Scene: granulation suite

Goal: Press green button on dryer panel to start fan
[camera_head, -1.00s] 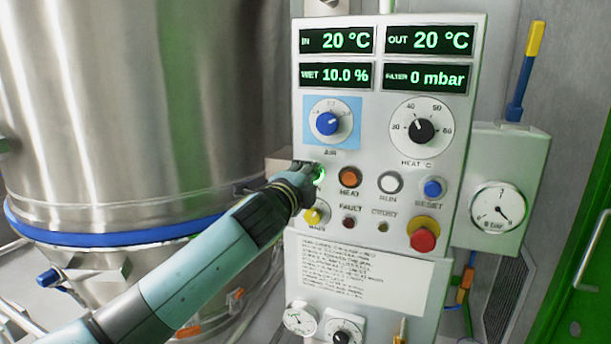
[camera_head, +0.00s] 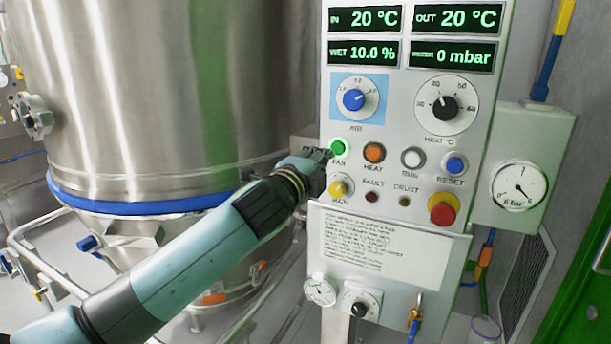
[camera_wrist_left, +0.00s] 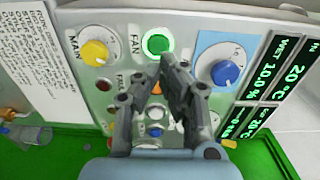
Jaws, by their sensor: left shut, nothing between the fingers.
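The dryer panel (camera_head: 402,120) is a pale upright control board with green displays at its top. The green button (camera_head: 338,147), labelled FAN, is at the panel's left side and looks lit. In the left wrist view the green button (camera_wrist_left: 157,42) has a bright ring and shows just beyond the fingertips. My left gripper (camera_head: 322,157) is shut and empty, its tips right by the button's lower left. The left wrist view shows its fingers (camera_wrist_left: 168,62) closed together; I cannot tell whether they touch the button. My right gripper is not in view.
Close to the green button are the orange HEAT button (camera_head: 374,152), the yellow MAIN knob (camera_head: 341,188) and the blue AIR knob (camera_head: 354,99). A red emergency stop (camera_head: 442,210) is lower right. The steel vessel (camera_head: 150,90) stands left of the panel.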

